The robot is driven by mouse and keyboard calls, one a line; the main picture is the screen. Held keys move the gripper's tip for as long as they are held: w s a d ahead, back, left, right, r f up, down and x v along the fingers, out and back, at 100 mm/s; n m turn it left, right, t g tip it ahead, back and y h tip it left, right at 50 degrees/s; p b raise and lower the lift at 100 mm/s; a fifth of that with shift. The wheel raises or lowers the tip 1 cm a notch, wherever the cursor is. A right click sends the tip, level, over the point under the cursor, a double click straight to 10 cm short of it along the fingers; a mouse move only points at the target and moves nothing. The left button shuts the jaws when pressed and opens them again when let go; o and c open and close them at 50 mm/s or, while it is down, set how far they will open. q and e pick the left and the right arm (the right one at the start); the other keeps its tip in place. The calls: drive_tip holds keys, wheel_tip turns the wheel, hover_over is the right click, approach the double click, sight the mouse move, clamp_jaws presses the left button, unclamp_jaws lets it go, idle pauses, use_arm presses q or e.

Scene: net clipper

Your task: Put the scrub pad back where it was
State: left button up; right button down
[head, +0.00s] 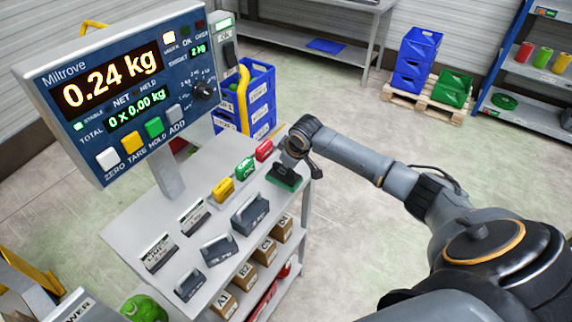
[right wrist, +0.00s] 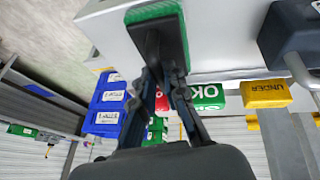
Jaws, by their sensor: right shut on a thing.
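The scrub pad (head: 284,177) is a flat green pad with a dark back and grip. It is at the far right corner of the grey cart top (head: 180,205). My right gripper (head: 290,163) is above it, shut on its dark grip. In the right wrist view the fingers (right wrist: 163,72) close on the grip, and the pad's green edge (right wrist: 150,12) shows beyond them. I cannot tell whether the pad touches the cart top. My left gripper is not in view.
Red (head: 264,150), green OK (head: 245,168) and yellow UNDER (head: 222,189) blocks stand left of the pad. Dark weights with handles (head: 250,214) stand in front. A scale display (head: 120,90) rises at the left. Blue crates (head: 262,98) stand behind the cart.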

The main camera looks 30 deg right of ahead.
drive_tip(key=c, duration=1.4)
unclamp_jaws()
drive_tip(key=shift+s+r, duration=0.15)
drive_tip(key=shift+r, duration=0.3)
drive_tip(key=b+v, duration=0.2)
drive_tip(key=v, duration=0.9)
drive_tip(key=shift+s, duration=0.1)
